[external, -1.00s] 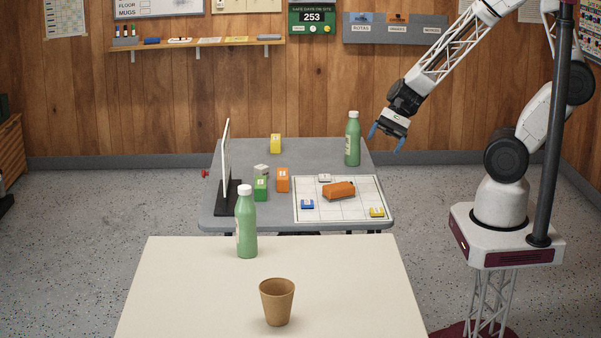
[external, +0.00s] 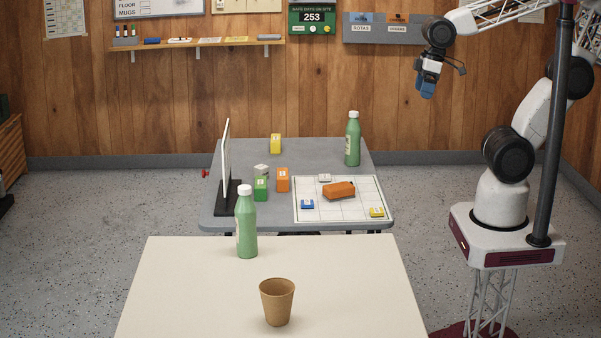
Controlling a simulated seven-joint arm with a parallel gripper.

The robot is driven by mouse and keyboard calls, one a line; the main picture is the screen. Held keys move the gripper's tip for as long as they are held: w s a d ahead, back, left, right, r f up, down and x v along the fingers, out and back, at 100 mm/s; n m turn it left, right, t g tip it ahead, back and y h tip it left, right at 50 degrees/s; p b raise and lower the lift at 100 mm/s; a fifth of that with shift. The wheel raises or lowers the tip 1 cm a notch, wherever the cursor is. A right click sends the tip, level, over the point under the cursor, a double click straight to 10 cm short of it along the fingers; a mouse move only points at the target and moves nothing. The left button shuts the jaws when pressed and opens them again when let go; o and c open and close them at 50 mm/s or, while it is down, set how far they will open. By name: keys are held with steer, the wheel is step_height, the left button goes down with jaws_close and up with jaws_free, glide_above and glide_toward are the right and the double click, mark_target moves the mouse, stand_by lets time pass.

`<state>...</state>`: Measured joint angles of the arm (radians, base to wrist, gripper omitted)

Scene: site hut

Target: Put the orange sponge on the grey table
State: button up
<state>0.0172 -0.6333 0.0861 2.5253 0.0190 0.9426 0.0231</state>
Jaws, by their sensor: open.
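An orange sponge-like block (external: 339,190) with a dark underside lies on the white gridded board (external: 325,214), which rests on the front right of the grey table (external: 235,155). A smaller upright orange box (external: 282,180) with a pale label stands on the bare grey top, left of the board. My gripper (external: 427,92) is open and empty, its blue fingers pointing down. It is high up, to the right of the grey table and well apart from everything on it.
Small blue (external: 307,204), yellow (external: 377,212) and white pieces lie on the board. Green (external: 261,188) and yellow (external: 275,143) boxes, a green bottle (external: 352,140) and an upright panel (external: 226,165) stand on the grey table. The cream table (external: 190,290) holds a bottle and cup.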

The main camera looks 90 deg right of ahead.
steer(key=shift+s+d+r, duration=0.1)
steer(key=shift+r, duration=0.15)
steer(key=shift+o, duration=0.4)
steer(key=w+a+f+m+y, duration=0.1)
steer(key=w+f+m+y, duration=0.4)
steer(key=f+m, duration=0.25)
steer(key=w+f+m+y, duration=0.4)
steer(key=w+f+m, duration=0.25)
steer(key=f, duration=0.25)
steer(key=w+d+f+m+t+h, duration=0.1)
steer(key=d+f+m+t, duration=0.2)
steer(key=d+f+m, duration=0.1)
steer(key=w+d+f+m+t+h, duration=0.1)
steer(key=d+f+m+t, duration=0.2)
steer(key=d+f+m, duration=0.2)
steer(key=w+d+f+m+t+h, duration=0.2)
steer(key=d+f+m+t, duration=0.1)
steer(key=d+f+m, duration=0.2)
step_height(320, 180, down, 3)
steer(key=shift+r+m+t, duration=0.2)
steer(key=shift+m+t, duration=0.2)
steer(key=shift+m, duration=1.1)
